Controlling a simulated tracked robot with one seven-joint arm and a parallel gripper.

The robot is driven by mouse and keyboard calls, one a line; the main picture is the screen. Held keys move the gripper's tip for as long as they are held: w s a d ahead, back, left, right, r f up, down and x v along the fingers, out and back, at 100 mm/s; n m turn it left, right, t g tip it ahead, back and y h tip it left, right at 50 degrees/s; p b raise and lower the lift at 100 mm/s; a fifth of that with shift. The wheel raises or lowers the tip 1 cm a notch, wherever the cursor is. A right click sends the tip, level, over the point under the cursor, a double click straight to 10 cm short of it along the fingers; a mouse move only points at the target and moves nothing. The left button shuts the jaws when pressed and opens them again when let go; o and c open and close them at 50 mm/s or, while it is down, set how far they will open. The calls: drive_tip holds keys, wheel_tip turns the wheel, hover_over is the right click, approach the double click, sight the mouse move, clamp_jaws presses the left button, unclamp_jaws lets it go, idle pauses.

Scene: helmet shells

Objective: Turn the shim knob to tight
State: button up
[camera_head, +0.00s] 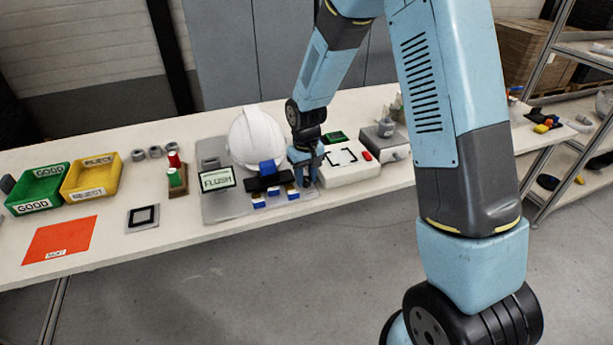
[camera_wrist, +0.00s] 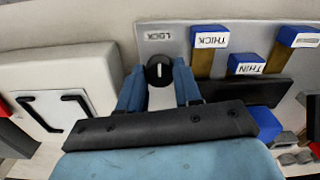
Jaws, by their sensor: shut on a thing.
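The knob (camera_wrist: 159,71) is small, round and black with a white pointer line, set in a grey plate (camera_wrist: 210,75). In the wrist view the pointer line runs roughly up and down the picture. The printed word LOCK shows just above it; I see no "tight" mark. My gripper (camera_wrist: 158,82) has its two blue fingers on either side of the knob, shut on it. In the head view my gripper (camera_head: 304,168) is at the right part of the plate, beside the white helmet shell (camera_head: 256,135), and hides the knob.
Blue blocks labelled THICK (camera_wrist: 210,42) and THIN (camera_wrist: 246,69) stand close right of my fingers. A display (camera_head: 217,180) reads FLUSH. A white box (camera_head: 348,171) stands close right of my gripper. Green (camera_head: 36,190) and yellow (camera_head: 91,177) bins are far left.

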sight(306, 178)
drive_tip(key=shift+w+r, duration=0.15)
drive_tip(key=o, duration=1)
drive_tip(key=shift+o, duration=0.2)
wheel_tip(306, 178, up, 14)
drive_tip(key=shift+f, duration=0.25)
drive_tip(key=s+d+r+m+t, duration=0.2)
drive_tip(key=s+d+r+t, duration=0.1)
drive_tip(key=s+d+r, duration=1)
drive_tip(key=s+d+r+m+t, duration=0.1)
drive_tip(key=s+d+r, duration=0.1)
drive_tip(key=s, duration=0.4)
drive_tip(key=s+d+r+m+t, duration=0.1)
drive_tip(key=s+d+r, duration=0.2)
drive_tip(key=s, duration=0.4)
drive_tip(key=shift+d+r+m+t, duration=0.3)
drive_tip(key=shift+d+m, duration=0.1)
drive_tip(key=shift+d, duration=0.15)
